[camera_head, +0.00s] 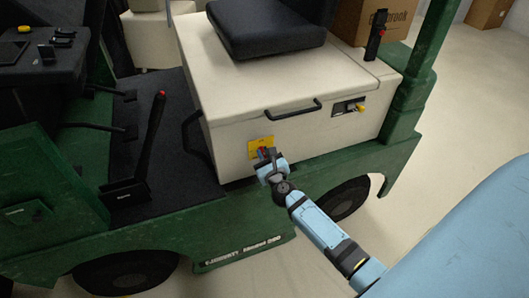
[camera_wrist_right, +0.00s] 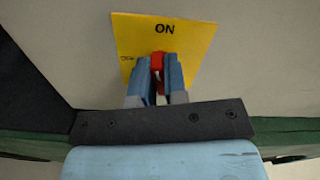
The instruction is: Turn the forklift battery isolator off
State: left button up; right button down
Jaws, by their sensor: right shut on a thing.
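The battery isolator is a red handle (camera_wrist_right: 158,62) on a yellow plate (camera_head: 262,143) on the side of the forklift's cream battery cover. In the right wrist view the plate (camera_wrist_right: 198,38) reads "ON" above the handle. My right gripper (camera_head: 266,153) is at the plate, and its two blue fingers (camera_wrist_right: 157,75) are closed on either side of the red handle. The fingers hide much of the handle, and any lower lettering is hidden. My left gripper is not in view.
The green forklift body (camera_head: 200,235) runs below the cream cover (camera_head: 240,95). A black lever (camera_head: 150,138) stands at left.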

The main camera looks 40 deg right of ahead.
jog(key=n+p, duration=0.1)
jog(key=n, duration=0.1)
jog(key=shift+n, duration=0.4)
jog(key=n+p, duration=0.1)
jog(key=n, duration=0.2)
jog(key=shift+a+n, duration=0.1)
jog(key=shift+n, duration=0.2)
jog(key=shift+n+p, duration=0.65)
jog(key=shift+n, duration=0.35)
jog(key=n+p, duration=0.1)
jog(key=n, duration=0.3)
jog(key=shift+f+p, duration=0.15)
jog(key=shift+p, duration=0.25)
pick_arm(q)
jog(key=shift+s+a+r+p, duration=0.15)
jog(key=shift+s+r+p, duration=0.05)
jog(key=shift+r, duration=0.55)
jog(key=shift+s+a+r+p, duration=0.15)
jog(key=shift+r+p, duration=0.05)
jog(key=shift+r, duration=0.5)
pick_arm(e)
jog(key=shift+n, duration=1.1)
jog(key=shift+f, duration=0.1)
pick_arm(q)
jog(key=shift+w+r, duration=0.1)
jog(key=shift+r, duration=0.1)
pick_arm(e)
jog(key=c, duration=1.2)
grip_release()
jog(key=shift+o, duration=0.2)
